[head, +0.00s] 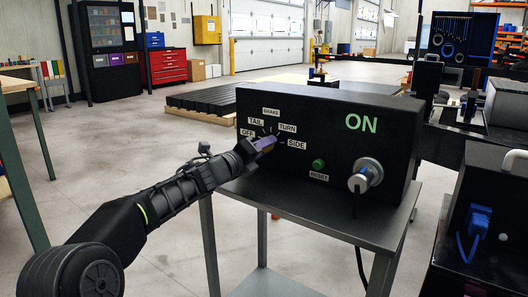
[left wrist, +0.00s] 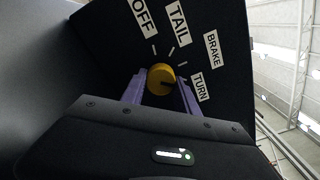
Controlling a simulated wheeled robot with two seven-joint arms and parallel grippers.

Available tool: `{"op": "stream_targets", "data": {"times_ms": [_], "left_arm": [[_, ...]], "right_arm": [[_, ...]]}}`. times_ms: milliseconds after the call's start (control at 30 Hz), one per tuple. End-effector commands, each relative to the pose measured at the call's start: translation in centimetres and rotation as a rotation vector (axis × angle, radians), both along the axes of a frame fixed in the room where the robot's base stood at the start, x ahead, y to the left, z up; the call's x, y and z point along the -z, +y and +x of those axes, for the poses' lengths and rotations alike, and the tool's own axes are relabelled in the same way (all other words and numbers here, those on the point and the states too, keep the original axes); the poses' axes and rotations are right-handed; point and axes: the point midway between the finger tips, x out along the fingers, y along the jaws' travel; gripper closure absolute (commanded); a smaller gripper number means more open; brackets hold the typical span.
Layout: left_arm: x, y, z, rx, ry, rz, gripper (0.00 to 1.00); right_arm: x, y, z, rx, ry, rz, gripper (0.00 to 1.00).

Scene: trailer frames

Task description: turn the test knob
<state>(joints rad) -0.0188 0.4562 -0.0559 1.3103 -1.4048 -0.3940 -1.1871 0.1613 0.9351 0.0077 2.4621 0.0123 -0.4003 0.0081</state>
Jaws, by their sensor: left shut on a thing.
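The yellow test knob (left wrist: 160,80) is on the front of a black test box (head: 390,130), at the middle of a ring of labels. OFF, TAIL, BRAKE and TURN show in the left wrist view; SIDE also shows in the head view. My left gripper (head: 262,144) reaches in from the left. Its purple fingers are on either side of the knob in the left wrist view (left wrist: 158,92), shut on it. A dark mark on the knob seems to point toward TURN, but it is small. In the head view the gripper mostly hides the knob. My right gripper is not in view.
The box stands on a grey metal table (head: 340,225). Its front also carries a green reset button (head: 318,164), a silver connector (head: 366,174) with a cable, and a green ON sign (head: 361,122). A dark unit with a blue plug (head: 480,221) stands at right. Open floor lies left.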

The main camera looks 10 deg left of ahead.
Motion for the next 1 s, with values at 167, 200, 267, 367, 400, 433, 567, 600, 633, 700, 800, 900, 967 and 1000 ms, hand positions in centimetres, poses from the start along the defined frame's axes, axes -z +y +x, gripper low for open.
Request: {"op": "stream_targets", "data": {"times_ms": [167,200,267,367,400,433,567,600,633,700,800,900,967,1000], "left_arm": [[0.23,-0.02,0.01,0.0,-0.011,0.036,1.0],[0.21,-0.02,0.01,0.0,-0.013,0.039,1.0],[0.21,-0.01,0.02,0.0,-0.014,0.042,1.0],[0.2,-0.02,0.01,0.0,-0.014,0.042,1.0],[0.2,-0.02,0.01,0.0,-0.014,0.042,1.0],[0.2,-0.02,0.01,0.0,-0.014,0.042,1.0],[0.2,-0.03,0.02,0.001,-0.013,0.042,1.0],[0.2,-0.03,0.01,0.001,-0.013,0.041,0.6],[0.2,-0.03,0.01,0.001,-0.013,0.041,0.58],[0.18,-0.02,0.01,0.0,-0.013,0.041,0.52],[0.13,-0.01,0.02,0.001,-0.014,0.041,0.44],[0.09,-0.01,0.01,0.0,-0.015,0.04,0.42],[0.08,-0.01,0.01,0.0,-0.015,0.04,0.42],[0.06,0.0,0.01,0.001,-0.015,0.04,0.42]], "right_arm": [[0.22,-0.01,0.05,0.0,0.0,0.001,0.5],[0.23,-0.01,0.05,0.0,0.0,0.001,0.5],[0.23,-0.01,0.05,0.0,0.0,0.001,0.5],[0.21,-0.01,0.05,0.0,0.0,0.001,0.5],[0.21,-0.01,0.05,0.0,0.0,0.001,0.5],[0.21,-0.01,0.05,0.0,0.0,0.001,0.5],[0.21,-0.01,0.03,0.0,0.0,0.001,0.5],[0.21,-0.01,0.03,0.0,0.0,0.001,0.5],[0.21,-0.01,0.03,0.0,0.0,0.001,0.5],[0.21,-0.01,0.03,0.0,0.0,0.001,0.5],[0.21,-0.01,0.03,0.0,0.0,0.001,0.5],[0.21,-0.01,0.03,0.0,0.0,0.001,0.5],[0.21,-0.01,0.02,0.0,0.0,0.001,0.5],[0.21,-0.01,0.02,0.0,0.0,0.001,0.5]]}}
